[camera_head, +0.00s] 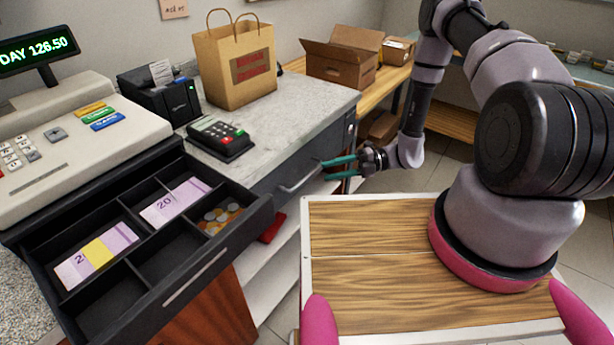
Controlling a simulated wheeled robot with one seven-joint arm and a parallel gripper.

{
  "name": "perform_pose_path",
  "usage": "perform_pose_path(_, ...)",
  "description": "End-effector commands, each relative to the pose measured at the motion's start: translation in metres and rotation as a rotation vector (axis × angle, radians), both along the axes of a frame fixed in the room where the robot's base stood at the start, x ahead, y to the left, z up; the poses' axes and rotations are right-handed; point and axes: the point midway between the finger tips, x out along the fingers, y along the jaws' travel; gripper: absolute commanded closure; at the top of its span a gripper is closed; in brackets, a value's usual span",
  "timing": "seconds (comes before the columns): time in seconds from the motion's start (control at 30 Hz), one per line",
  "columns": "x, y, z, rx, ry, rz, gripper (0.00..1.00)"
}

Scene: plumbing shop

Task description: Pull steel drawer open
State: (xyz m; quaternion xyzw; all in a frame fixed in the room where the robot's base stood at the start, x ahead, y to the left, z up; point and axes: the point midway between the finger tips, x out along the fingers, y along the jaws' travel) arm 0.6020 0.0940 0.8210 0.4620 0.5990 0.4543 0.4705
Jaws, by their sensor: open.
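The steel drawer (268,183) is a dark grey front set in the counter below the stone top, with a curved metal bar handle (300,179). It looks closed or nearly so. My gripper (325,169) has two teal fingers pointing left toward the right part of the handle. The fingers are apart, one higher and one lower, near the handle's right end. I cannot tell whether they touch the handle or are around it.
The black cash drawer (208,268) stands open at left with banknotes and coins, under the register (70,150). A card terminal (221,138), printer (160,95) and paper bag (236,62) stand on the counter (290,122). White shelves (270,268) lie below. Cardboard boxes (342,55) sit behind.

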Motion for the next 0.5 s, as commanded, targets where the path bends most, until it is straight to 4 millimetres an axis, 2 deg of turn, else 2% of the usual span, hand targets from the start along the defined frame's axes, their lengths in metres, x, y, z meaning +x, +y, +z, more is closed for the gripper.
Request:
perform_pose_path(0.1,-0.004,0.025,-0.003,0.001,0.001,0.005,0.55)
perform_pose_path(0.3,-0.009,0.058,-0.008,0.001,0.0,0.004,0.55)
perform_pose_path(0.5,-0.01,0.074,-0.011,0.0,-0.002,0.002,0.55)
